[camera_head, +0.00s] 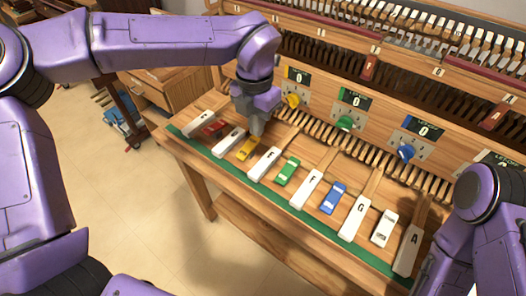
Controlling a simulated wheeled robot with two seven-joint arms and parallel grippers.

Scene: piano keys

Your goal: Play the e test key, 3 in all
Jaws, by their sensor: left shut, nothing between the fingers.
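The white E key (263,164) lies in the row of keys on the wooden bench, between the yellow block (249,149) and the green block (288,171). My left gripper (256,131) points down with its fingers shut and empty. Its tips are just behind the yellow block and the E key; I cannot tell whether they touch anything. My right arm shows at the lower right, and its gripper (436,272) is only partly visible near the bottom edge, beside the A key (407,254).
Neighbouring keys include D (229,141), F (306,190) and G (354,218), with red (214,128) and blue (333,198) blocks between. Behind stands a wooden panel with knobs and displays reading 0, including the green knob's display (353,99). Open floor lies in front.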

